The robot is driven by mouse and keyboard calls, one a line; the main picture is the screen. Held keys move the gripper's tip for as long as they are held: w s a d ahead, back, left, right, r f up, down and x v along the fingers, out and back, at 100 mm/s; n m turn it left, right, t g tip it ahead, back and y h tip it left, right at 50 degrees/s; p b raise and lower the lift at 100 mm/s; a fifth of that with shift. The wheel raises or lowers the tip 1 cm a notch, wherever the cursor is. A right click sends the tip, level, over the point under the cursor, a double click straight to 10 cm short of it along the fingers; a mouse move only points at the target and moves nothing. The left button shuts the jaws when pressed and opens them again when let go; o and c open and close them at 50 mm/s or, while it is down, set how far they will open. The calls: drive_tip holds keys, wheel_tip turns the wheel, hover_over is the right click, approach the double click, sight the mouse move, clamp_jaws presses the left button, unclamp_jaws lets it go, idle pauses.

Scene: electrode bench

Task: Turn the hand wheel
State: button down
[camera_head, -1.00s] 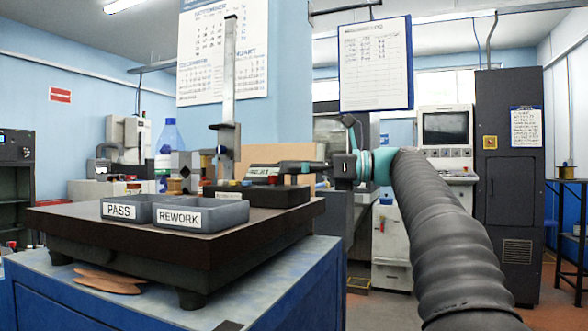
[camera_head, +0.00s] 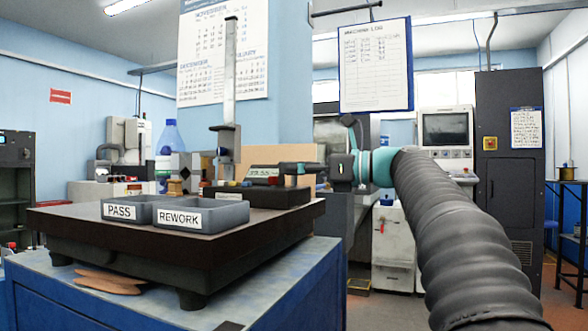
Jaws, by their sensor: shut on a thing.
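A height gauge with a tall grey column (camera_head: 230,90) stands on the dark surface plate (camera_head: 270,226). Its base carries a small display unit (camera_head: 262,173) with coloured buttons. My gripper (camera_head: 284,168) reaches in from the right, level, with its fingertips at the right side of the display unit. It is shut on a small part there, which I take to be the hand wheel. The wheel itself is mostly hidden by the fingers and too small to make out clearly.
Two grey bins, PASS (camera_head: 127,200) and REWORK (camera_head: 200,230), sit at the plate's front. The plate rests on a blue bench (camera_head: 270,295). A clipboard (camera_head: 376,95) hangs above my arm. A blue bottle (camera_head: 168,143) stands behind the gauge.

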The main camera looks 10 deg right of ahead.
drive_tip(key=shift+m+t+h, duration=2.2)
drive_tip(key=shift+t+h, duration=0.1)
drive_tip(key=shift+t, duration=0.3)
drive_tip(key=c, duration=0.7)
unclamp_jaws()
drive_tip(key=shift+c, duration=0.2)
drive_tip(key=v, duration=1.2)
drive_tip(key=shift+a, duration=0.1)
